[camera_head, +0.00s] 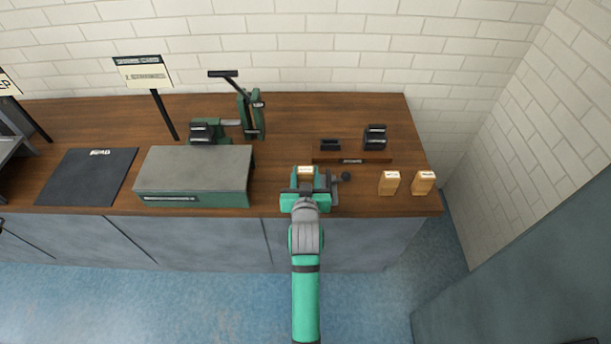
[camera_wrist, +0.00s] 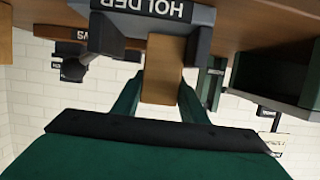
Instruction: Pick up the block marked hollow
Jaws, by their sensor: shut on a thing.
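A light wooden block (camera_head: 305,171) stands at the bench front, at the far end of my arm. It also shows in the wrist view (camera_wrist: 163,70), between the two green fingers of my gripper (camera_wrist: 161,98). My gripper (camera_head: 305,190) is shut on this block. The block is beside or within a dark fixture (camera_wrist: 140,14) lettered HOLDER; I cannot tell whether it is clear of it. Two more wooden blocks, one at centre right (camera_head: 389,184) and one farther right (camera_head: 423,184), stand on the bench. The markings on all the blocks are too small to read.
A green machine with a grey top (camera_head: 195,168) stands left of my gripper, with a lever press (camera_head: 250,112) behind it. A black mat (camera_head: 87,176) lies farther left. Small dark trays (camera_head: 375,137) sit behind right. Bare wooden bench (camera_head: 330,112) shows at the back.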

